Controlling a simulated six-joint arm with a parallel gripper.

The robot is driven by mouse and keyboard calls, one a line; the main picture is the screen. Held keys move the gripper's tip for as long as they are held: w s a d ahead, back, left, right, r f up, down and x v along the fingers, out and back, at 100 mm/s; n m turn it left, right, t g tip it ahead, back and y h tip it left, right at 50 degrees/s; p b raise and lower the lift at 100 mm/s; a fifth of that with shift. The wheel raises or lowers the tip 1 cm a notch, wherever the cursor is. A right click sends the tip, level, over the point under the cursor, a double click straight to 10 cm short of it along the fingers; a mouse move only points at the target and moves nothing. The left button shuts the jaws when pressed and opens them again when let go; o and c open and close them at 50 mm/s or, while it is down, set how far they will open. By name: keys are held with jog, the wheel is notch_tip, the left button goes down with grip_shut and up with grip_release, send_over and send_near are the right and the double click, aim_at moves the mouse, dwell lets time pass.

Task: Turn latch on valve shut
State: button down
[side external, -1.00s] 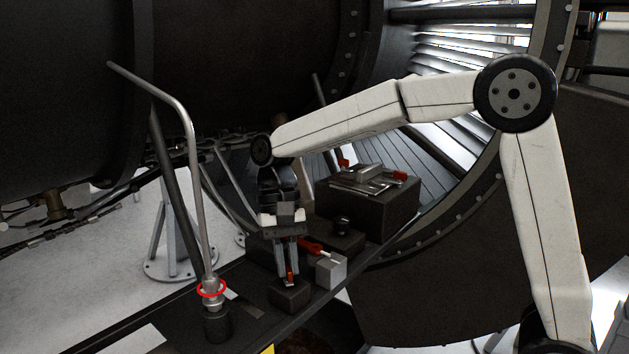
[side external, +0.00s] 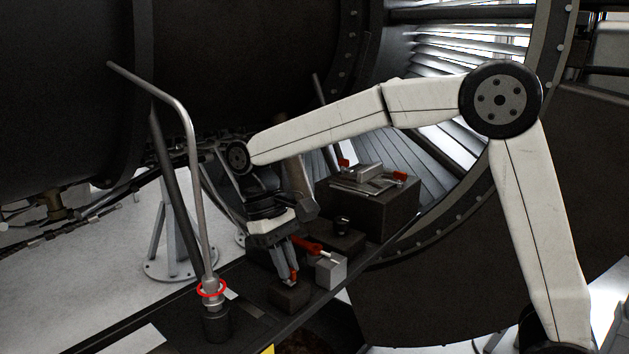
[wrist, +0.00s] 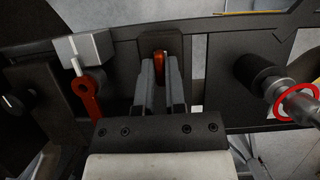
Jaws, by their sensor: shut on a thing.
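A small red-orange latch (side external: 293,275) stands on a low dark block (side external: 289,297) near the front edge of the bench. My gripper (side external: 289,281) points down at a tilt, with its fingers shut on this latch, just above the block. In the wrist view the latch (wrist: 159,64) shows between the two grey fingertips, in front of the dark block. The fingers hide much of the latch, so its exact angle is hard to tell.
A red lever (side external: 308,247) with a light grey cube (side external: 330,269) sits close behind my gripper. A black knob (side external: 342,226) and a larger dark box (side external: 385,205) stand further right. A tall bent pipe with a red ring (side external: 211,289) rises on the left.

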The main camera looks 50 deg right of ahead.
jog(key=c, duration=0.7)
grip_release()
jog(key=shift+r, duration=0.1)
jog(key=v, duration=0.7)
jog(key=shift+w+r, duration=0.2)
jog(key=shift+r, duration=0.05)
